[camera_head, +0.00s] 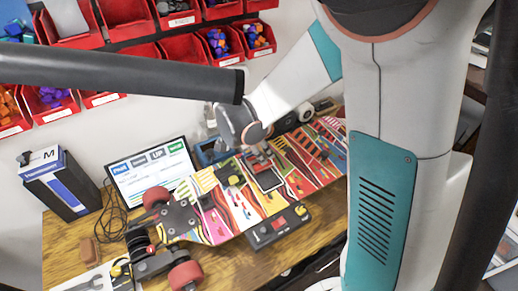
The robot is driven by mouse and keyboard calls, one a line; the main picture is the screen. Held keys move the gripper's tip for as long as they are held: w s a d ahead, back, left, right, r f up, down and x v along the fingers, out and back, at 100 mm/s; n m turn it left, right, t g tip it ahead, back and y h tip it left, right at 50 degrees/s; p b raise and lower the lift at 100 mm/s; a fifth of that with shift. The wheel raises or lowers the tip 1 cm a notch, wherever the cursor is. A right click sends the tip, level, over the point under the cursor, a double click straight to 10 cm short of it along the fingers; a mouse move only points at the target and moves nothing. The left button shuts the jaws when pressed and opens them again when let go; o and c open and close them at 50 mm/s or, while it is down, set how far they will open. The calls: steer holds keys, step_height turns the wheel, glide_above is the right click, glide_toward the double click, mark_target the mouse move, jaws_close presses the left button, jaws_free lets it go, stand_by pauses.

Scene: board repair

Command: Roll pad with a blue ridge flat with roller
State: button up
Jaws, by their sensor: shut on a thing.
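A long board (220,218) with a multicoloured striped deck lies across the wooden table, its wheels and metal truck at the left end. My gripper (257,157) is over the middle of the board, pointing down. It is shut on a small reddish-grey thing, which seems to be the roller; its shape is mostly hidden. A dark-framed patch (268,181) lies on the deck just below it. I cannot tell whether the held thing touches the deck. A blue ridge on a pad cannot be made out at this size.
A black box with red buttons (278,227) lies at the board's front edge. A screen (150,176) and a blue-and-black box (62,186) stand behind to the left. Red bins (128,14) hang on the wall. Some bare table (225,265) shows in front.

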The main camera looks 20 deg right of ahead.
steer(key=shift+r+p, duration=1.9)
steer(key=shift+r, duration=1.15)
steer(key=shift+f, duration=0.15)
